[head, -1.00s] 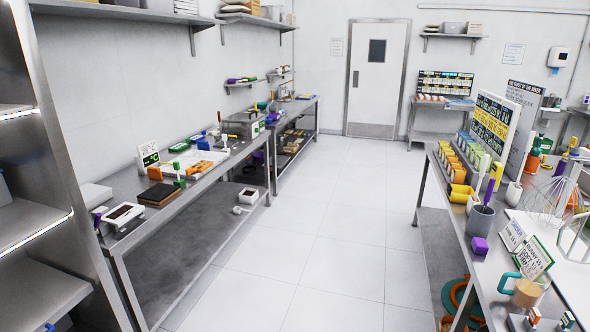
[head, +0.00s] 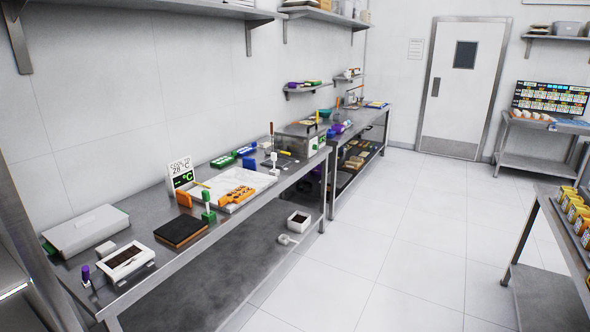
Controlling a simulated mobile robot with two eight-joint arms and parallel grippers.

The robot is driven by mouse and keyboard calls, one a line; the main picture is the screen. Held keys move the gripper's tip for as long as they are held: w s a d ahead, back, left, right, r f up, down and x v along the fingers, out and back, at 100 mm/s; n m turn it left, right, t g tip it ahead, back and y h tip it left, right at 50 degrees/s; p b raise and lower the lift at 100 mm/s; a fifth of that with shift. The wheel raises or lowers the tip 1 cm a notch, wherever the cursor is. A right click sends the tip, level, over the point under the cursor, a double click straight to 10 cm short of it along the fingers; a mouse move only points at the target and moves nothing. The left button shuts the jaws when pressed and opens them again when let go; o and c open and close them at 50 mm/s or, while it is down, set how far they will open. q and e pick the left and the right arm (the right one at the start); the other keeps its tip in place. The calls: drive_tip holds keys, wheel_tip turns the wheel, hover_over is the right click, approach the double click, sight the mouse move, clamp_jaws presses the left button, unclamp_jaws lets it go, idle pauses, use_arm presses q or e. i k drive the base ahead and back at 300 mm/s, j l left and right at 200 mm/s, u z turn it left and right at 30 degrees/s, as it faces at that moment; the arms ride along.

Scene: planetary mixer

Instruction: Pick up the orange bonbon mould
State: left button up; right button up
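An orange piece with a bumpy top, which looks like the orange bonbon mould (head: 237,195), lies on a white slab (head: 205,205) on the left steel bench. A smaller orange item (head: 184,198) stands at the slab's left edge, near the temperature sign; its kind is too small to tell. Neither of my grippers is in view.
A green-handled tool (head: 208,208), a dark board (head: 181,232) and a white-framed tray (head: 127,262) are in front of the slab. The tiled floor (head: 400,240) right of the bench is clear.

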sight(242, 193)
drive_tip(key=i+u, duration=0.3)
drive_tip(key=i, duration=0.5)
drive_tip(key=i+l+u, duration=0.15)
drive_tip(key=i+u, duration=0.15)
drive_tip(key=i, duration=0.5)
drive_tip(key=i+u, duration=0.3)
drive_tip(key=i, duration=0.2)
drive_tip(key=i+u, duration=0.3)
drive_tip(key=i, duration=0.2)
drive_tip(key=i+l+u, duration=0.3)
drive_tip(key=i, duration=0.15)
drive_tip(key=j, duration=0.1)
